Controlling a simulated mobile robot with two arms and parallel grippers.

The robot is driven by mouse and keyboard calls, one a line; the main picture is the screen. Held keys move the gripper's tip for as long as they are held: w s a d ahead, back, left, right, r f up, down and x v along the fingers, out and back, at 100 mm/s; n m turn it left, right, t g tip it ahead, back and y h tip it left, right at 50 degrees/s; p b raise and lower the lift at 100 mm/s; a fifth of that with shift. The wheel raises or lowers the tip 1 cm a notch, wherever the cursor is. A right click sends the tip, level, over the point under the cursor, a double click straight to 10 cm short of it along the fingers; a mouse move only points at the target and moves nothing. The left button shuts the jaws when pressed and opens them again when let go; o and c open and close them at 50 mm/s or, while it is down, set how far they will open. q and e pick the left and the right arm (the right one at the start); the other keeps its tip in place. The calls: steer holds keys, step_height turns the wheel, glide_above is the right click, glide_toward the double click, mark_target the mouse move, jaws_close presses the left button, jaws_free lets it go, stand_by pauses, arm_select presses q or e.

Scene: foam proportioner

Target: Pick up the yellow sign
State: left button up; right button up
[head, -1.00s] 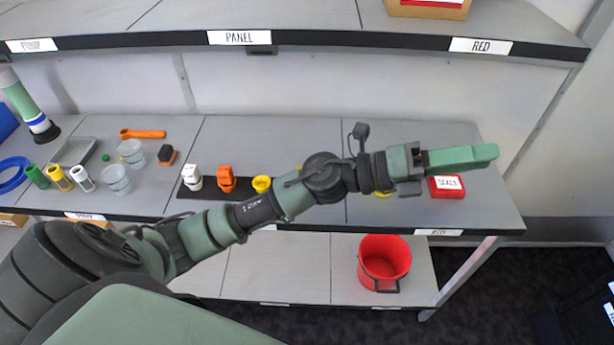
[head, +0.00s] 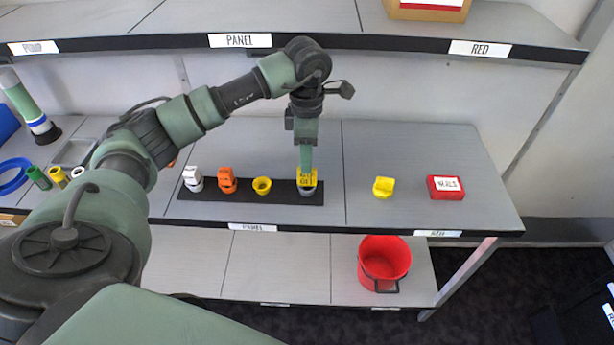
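A yellow piece with dark lettering (head: 308,186), possibly the sign, stands on a grey base at the right end of a black strip (head: 222,195) on the middle shelf. My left gripper (head: 306,172) points straight down at it, its fingertips overlapping its top. The fingers show edge-on, so I cannot tell whether they are open or shut, or touching it. Another yellow piece (head: 383,187) lies on the shelf to the right, apart from the gripper. A yellow ring-like cup (head: 262,186) sits on the strip to the left. My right gripper is not in view.
A white piece (head: 193,178) and an orange piece (head: 227,180) stand on the strip. A red box (head: 445,187) lies at the right, and a red bucket (head: 384,262) stands on the lower shelf. The upper shelf edge (head: 400,43) runs above my arm.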

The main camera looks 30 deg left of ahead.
arm_select(q)
step_height(320, 180, down, 4)
steer(key=shift+f+p, duration=0.25)
steer(key=shift+p, duration=0.7)
steer(key=shift+w+f, duration=0.1)
steer(key=shift+f, duration=0.25)
jaws_close()
step_height(320, 180, up, 9)
steer(key=shift+f+b, duration=0.1)
steer(key=shift+b, duration=1.1)
step_height(320, 180, up, 6)
steer(key=p, duration=0.3)
